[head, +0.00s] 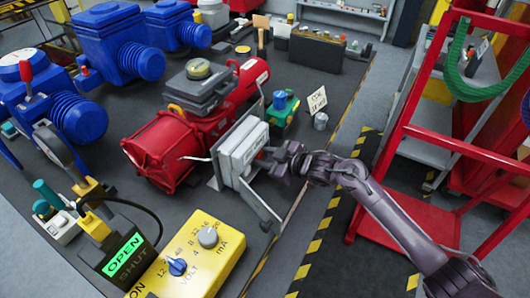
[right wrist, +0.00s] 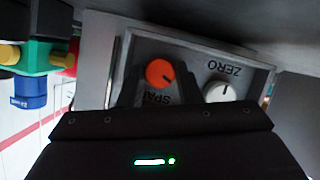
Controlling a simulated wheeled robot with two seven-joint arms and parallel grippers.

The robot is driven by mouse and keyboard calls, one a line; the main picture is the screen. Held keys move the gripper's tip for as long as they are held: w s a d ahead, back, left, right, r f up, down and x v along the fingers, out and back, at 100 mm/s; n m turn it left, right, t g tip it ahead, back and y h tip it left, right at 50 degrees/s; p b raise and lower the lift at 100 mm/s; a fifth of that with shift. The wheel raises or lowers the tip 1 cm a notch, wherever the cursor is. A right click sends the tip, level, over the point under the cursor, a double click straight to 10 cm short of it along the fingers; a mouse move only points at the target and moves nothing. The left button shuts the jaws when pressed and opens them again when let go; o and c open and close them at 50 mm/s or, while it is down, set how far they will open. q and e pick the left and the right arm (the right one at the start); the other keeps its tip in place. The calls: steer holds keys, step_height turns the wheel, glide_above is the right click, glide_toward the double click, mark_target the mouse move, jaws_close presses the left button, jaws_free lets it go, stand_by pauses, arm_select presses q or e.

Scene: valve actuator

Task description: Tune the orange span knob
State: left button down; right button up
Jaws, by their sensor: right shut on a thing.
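The orange span knob (right wrist: 160,73) sits in a recessed grey panel (right wrist: 240,62) with "SPAN" lettering partly hidden below it. It has a dark pointer mark. My right gripper (right wrist: 158,88) is shut on the orange span knob, with dark fingers on either side of it. A white zero knob (right wrist: 217,92) sits to its right on the same panel. In the head view my right gripper (head: 268,162) reaches from the right to the side of the grey positioner box (head: 241,147); the knobs are hidden there. My left gripper is not in view.
A red actuator (head: 165,150) stands behind the box. A green and blue fitting (head: 281,108) stands beyond my gripper. A yellow meter box (head: 205,255) is at the front, and a red frame (head: 400,130) stands to the right of my arm.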

steer(key=shift+w+r+m+g+p, duration=0.15)
steer(key=shift+m+g+p, duration=0.25)
steer(key=shift+m, duration=0.3)
steer(key=shift+d+m+g+y, duration=0.1)
steer(key=shift+m+g+y, duration=0.3)
steer(key=shift+m, duration=0.2)
steer(key=shift+w+m+g+y, duration=0.1)
steer(key=shift+m+g+y, duration=0.25)
steer(key=shift+m, duration=0.45)
steer(key=shift+d+f+m+g+y+b, duration=0.1)
steer(key=shift+f+m+g+y+b, duration=0.1)
steer(key=shift+m+g+y+b, duration=0.45)
steer(key=shift+m, duration=0.25)
steer(key=shift+p, duration=0.3)
steer(key=o, duration=0.7)
